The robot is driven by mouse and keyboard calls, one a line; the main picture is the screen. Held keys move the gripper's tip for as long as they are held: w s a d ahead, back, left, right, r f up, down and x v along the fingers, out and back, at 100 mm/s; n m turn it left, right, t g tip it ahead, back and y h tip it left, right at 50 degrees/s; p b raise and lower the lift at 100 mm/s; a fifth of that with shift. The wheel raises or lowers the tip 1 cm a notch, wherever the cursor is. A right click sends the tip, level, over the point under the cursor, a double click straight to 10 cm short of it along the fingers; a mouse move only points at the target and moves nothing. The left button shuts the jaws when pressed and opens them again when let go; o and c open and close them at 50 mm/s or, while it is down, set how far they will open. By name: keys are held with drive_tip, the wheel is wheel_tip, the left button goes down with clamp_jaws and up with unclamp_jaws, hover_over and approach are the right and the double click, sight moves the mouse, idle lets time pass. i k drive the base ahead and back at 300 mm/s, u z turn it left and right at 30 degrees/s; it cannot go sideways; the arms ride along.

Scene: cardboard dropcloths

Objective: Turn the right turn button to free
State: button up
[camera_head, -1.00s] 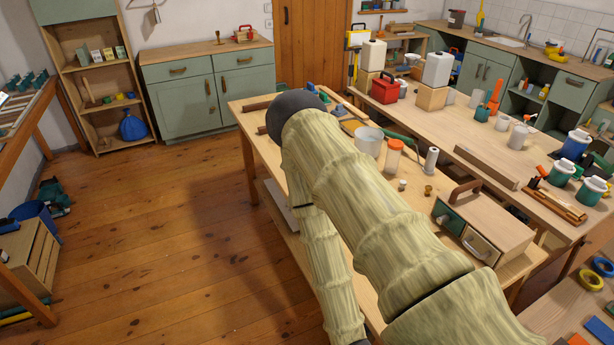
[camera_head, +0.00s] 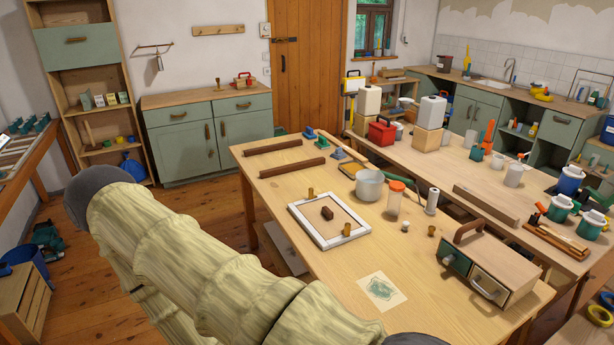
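A white-edged frame (camera_head: 333,240) with a light wooden back lies flat on the near workbench. A small dark brown block (camera_head: 327,213) sits in the middle of the back. Two small brass-coloured turn buttons show on the frame: one (camera_head: 311,193) at its far edge and one (camera_head: 346,230) at its right edge. They are too small to tell which way they are turned. A sheet with a green drawing (camera_head: 382,291) lies on the bench in front of the frame. My arm, in a pale cover, crosses the lower left. My gripper is not in view.
A grey pot (camera_head: 369,186), an orange-lidded jar (camera_head: 396,199) and a white roll (camera_head: 432,202) stand behind the frame. A wooden box with a handle (camera_head: 490,268) stands at the right. Two dark wooden strips (camera_head: 292,167) lie at the back left.

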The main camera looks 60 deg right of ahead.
sight(347, 230)
drive_tip(key=i, duration=1.05)
drive_tip(key=z, duration=2.6)
